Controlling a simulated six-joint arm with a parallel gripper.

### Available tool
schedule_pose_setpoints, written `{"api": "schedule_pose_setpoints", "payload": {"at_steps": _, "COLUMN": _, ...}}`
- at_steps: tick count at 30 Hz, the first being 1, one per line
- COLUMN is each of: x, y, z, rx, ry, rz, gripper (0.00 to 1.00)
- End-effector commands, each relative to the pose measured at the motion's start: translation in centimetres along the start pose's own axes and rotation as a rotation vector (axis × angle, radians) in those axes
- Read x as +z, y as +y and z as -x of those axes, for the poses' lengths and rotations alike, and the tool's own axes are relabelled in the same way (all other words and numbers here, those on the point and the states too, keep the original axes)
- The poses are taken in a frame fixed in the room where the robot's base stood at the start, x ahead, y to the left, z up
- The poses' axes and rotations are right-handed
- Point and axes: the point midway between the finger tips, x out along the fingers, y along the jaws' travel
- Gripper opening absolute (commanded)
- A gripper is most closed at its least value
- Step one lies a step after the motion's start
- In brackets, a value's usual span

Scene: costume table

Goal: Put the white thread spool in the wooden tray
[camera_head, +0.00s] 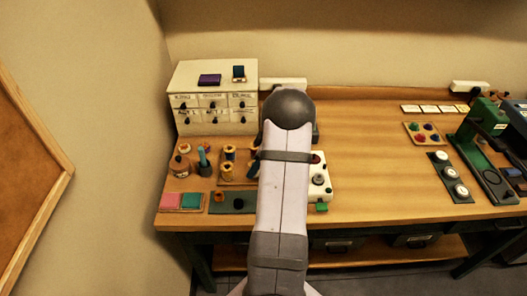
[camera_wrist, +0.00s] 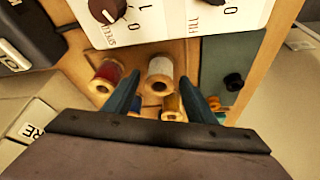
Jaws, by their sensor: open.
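The white thread spool (camera_wrist: 160,72) stands on a wooden surface and shows between the fingertips in the wrist view. My gripper (camera_wrist: 159,78) is open, one dark finger on each side of the spool in the picture. I cannot tell how far below the tips the spool is. My arm hides this spot in the head view.
A red spool (camera_wrist: 106,75) and a gold spool (camera_wrist: 173,107) stand close to the white one. A white box with dials (camera_head: 318,183) is right of my arm. A small tray of coloured items (camera_head: 409,127) is at the right. The table's middle is clear.

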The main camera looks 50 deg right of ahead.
Motion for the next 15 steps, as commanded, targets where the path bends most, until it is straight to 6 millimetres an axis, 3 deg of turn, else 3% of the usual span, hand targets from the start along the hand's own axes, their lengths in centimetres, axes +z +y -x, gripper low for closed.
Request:
{"api": "schedule_pose_setpoints", "payload": {"at_steps": 5, "x": 0.1, "y": 0.1, "z": 2.1, "rx": 0.007, "ry": 0.0, "rz": 0.001, "gripper": 0.51}}
{"api": "schedule_pose_setpoints", "payload": {"at_steps": 15, "x": 0.2, "y": 0.2, "z": 8.3, "rx": 0.008, "ry": 0.001, "rz": 0.0, "gripper": 0.51}}
